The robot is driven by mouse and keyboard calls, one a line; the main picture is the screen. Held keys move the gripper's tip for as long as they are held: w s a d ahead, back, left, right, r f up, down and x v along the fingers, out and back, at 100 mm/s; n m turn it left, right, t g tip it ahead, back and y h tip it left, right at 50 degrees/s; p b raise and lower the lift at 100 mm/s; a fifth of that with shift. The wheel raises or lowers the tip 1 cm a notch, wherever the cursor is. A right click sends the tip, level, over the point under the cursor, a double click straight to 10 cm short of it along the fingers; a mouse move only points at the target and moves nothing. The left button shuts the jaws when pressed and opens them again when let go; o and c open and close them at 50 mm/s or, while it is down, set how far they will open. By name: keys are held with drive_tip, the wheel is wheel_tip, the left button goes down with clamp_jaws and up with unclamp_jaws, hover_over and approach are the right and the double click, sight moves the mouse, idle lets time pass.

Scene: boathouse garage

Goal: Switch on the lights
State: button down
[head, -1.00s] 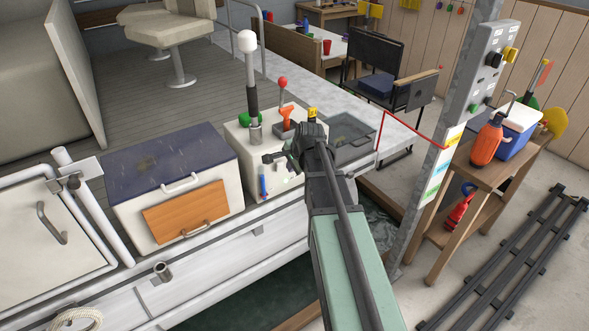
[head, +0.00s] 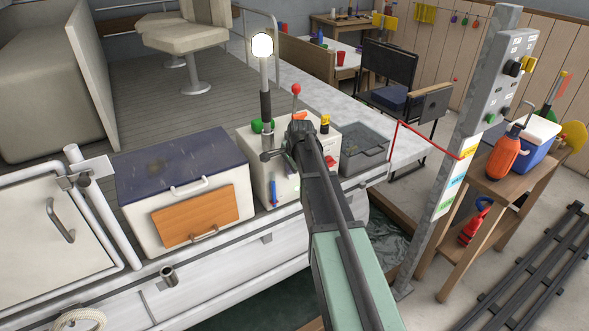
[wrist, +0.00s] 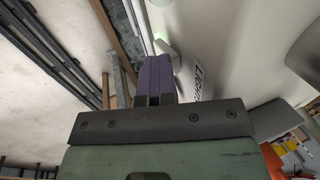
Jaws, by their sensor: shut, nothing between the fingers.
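A white label reading roughly "LIGHTS" (wrist: 198,82) shows in the wrist view, on a pale panel just right of my fingers. My gripper (wrist: 155,72) is shut and empty, its purple fingers together close to that panel. A pale switch-like part (wrist: 167,50) with a small green glow lies just past the fingertips; whether they touch it I cannot tell. In the head view my gripper (head: 275,152) is at the front of the white control console (head: 252,170), and my arm hides part of that face. The round lamp (head: 262,45) on the black post above the console glows bright white.
On the console stand a red-knobbed lever (head: 296,90), a green knob (head: 257,126) and a yellow knob (head: 325,120). A blue-lidded box (head: 180,160) stands left of it. A grey post with a switch box (head: 505,75) and a wooden stand (head: 490,178) are at right.

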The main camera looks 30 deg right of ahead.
drive_tip(key=shift+r+p, duration=0.65)
drive_tip(key=shift+r, duration=0.15)
drive_tip(key=s+p+v, duration=0.1)
drive_tip(key=p+v, duration=0.9)
drive_tip(key=v, duration=0.1)
drive_tip(key=shift+s+p, duration=0.3)
drive_tip(key=shift+p, duration=0.05)
drive_tip(key=shift+d, duration=0.1)
